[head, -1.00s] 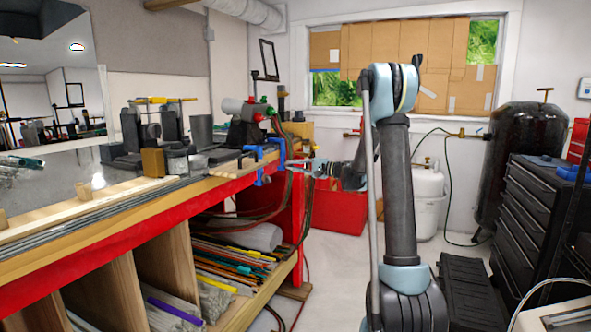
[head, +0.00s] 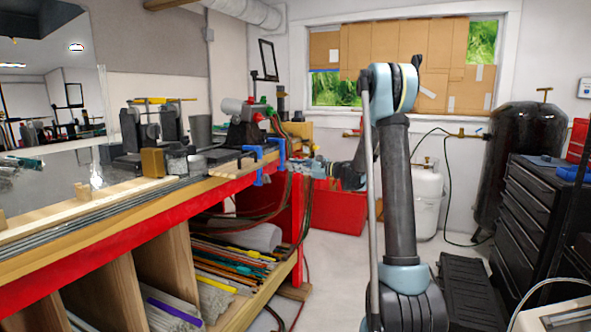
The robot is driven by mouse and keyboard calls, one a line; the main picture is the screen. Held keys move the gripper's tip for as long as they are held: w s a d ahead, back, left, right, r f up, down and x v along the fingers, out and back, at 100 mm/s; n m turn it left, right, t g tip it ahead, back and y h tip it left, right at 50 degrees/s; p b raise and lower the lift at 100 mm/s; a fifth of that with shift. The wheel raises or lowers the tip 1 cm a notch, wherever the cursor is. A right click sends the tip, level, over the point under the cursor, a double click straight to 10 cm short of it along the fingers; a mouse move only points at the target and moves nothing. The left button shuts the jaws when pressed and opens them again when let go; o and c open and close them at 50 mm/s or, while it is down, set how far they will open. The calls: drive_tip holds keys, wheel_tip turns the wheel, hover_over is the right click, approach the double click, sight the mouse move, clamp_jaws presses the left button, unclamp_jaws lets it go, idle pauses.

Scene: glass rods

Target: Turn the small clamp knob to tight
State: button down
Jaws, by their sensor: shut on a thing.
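A blue clamp (head: 258,178) is fixed on the front edge of the workbench (head: 225,180), near its far right end. My gripper (head: 292,166) is small in the head view, just right of the clamp, reaching it from the right with the forearm roughly level. It is shut on the small clamp knob at the clamp's right side. The jaws hide the knob, so its angle and the clamp's tightness cannot be told.
A bench torch (head: 246,115) with red and green knobs stands behind the clamp, its hoses hanging close by the gripper. Metal rods (head: 110,217) lie along the bench front. A red box (head: 338,208) is on the floor beyond. Open floor lies right of the bench.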

drive_tip(key=shift+m, duration=0.4)
drive_tip(key=c, duration=1.7)
unclamp_jaws()
drive_tip(key=v, duration=1.2)
drive_tip(key=shift+w, duration=0.1)
